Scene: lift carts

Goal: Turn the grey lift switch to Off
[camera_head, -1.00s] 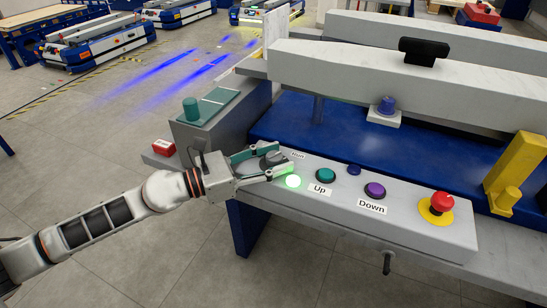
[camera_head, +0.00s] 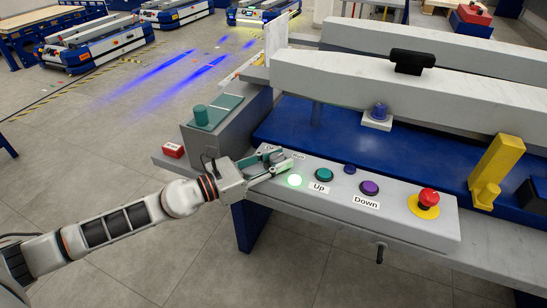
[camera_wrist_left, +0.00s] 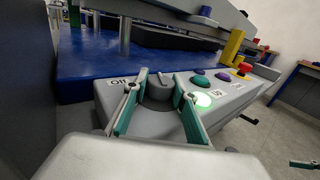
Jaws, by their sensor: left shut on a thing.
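The grey lift switch is a round knob at the left end of the grey control panel (camera_head: 400,213). In the left wrist view the knob (camera_wrist_left: 158,88) sits between the two teal-padded fingers of my left gripper (camera_wrist_left: 160,98), which is shut on it. The Off label (camera_wrist_left: 118,82) shows just left of the knob. In the head view my left gripper (camera_head: 274,163) covers most of the switch, and the Run label (camera_head: 299,155) lies just beyond its fingers. The switch's exact pointing is hard to tell. A lamp (camera_head: 295,181) beside it glows green.
The panel also carries a teal Up button (camera_head: 324,175), a purple Down button (camera_head: 370,187) and a red emergency stop (camera_head: 428,197). A grey box with a teal top (camera_head: 215,110) stands left. A teal piece (camera_wrist_left: 305,165), perhaps my right fingertip, shows at the wrist view's right edge.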

